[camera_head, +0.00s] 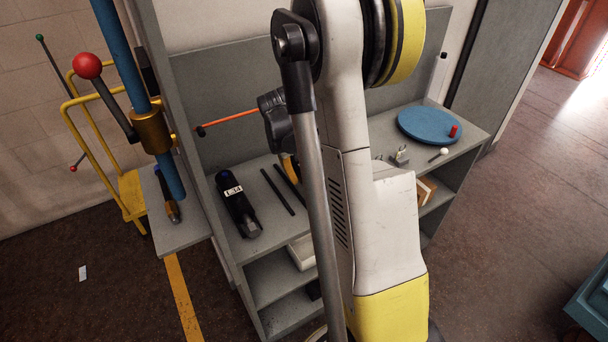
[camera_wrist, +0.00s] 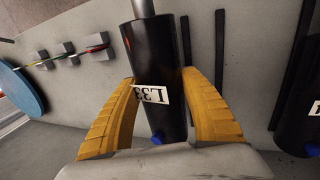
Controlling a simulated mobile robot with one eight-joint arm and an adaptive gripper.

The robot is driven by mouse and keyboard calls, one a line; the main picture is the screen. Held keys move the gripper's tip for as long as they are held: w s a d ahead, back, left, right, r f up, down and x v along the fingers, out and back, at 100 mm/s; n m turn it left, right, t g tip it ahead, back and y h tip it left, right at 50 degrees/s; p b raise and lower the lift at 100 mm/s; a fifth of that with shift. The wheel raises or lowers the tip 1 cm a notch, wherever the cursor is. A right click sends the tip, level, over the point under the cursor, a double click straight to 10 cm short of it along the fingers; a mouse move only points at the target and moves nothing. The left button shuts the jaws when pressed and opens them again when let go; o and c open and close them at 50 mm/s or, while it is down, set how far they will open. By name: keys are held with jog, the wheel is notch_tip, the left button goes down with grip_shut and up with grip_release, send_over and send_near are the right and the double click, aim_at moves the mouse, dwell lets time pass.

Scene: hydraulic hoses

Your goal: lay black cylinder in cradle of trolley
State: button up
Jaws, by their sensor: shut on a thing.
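In the wrist view, a black cylinder (camera_wrist: 153,60) with a pale metal rod, a white label reading like "L33" and a blue fitting lies between the yellow fingers of my gripper (camera_wrist: 158,82). My gripper is shut on it, over the grey bench; I cannot tell whether it touches the bench. In the head view, my arm hides this cylinder, and only a bit of my gripper (camera_head: 287,166) shows. A second black cylinder (camera_head: 236,205) with a label lies on the bench, also at the wrist view's right edge (camera_wrist: 303,120). A yellow-framed trolley (camera_head: 130,190) stands at the far left; I see no cradle.
The bench (camera_head: 262,235) holds black strips (camera_head: 277,191), a blue disc (camera_head: 430,125) with a red piece (camera_head: 453,131), and small fittings (camera_head: 400,157). A blue post (camera_head: 118,45) stands at left. A teal edge (camera_head: 592,300) shows at lower right; the floor before it is clear.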

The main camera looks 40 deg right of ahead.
jog(key=s+d+r+p, duration=0.3)
jog(key=s+d+r, duration=0.2)
jog(key=s, duration=0.5)
jog(key=shift+s+d+r, duration=0.15)
jog(key=shift+s+r, duration=0.1)
jog(key=shift+r, duration=0.65)
